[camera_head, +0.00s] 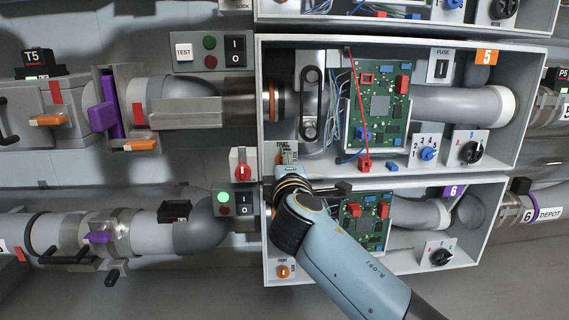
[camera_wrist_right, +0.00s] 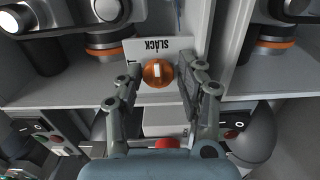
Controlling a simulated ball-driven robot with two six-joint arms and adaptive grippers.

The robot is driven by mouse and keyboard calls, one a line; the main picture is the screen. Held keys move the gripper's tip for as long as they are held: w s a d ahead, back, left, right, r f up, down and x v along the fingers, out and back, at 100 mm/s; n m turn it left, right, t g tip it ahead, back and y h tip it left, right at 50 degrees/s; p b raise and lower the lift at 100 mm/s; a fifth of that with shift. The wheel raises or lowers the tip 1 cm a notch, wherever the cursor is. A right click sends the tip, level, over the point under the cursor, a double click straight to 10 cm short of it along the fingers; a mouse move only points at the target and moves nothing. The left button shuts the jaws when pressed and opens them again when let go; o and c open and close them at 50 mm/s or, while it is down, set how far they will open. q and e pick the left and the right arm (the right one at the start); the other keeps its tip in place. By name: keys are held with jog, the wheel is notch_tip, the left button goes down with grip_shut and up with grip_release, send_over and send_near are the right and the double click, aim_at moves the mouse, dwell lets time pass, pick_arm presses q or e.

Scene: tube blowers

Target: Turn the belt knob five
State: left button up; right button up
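The orange belt knob (camera_wrist_right: 158,72) with a pale mark sits on a plate lettered SLACK (camera_wrist_right: 165,45), upside down in the right wrist view. My right gripper (camera_wrist_right: 163,82) is open, its two fingers on either side of the knob with gaps visible. In the head view my right gripper (camera_head: 285,158) is at the lower left corner of box 5 (camera_head: 395,174), where it hides the knob. My left gripper is not in view.
A red knob (camera_head: 242,171) stands just left of my gripper. Box 6 (camera_head: 375,264) lies below, with its own orange knob (camera_head: 282,272), partly behind my arm. A blue knob (camera_head: 428,154) and black dial (camera_head: 470,151) are at right in box 5.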

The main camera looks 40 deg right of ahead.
jog(key=v, duration=0.7)
jog(key=shift+s, duration=0.3)
jog(key=shift+a, duration=0.1)
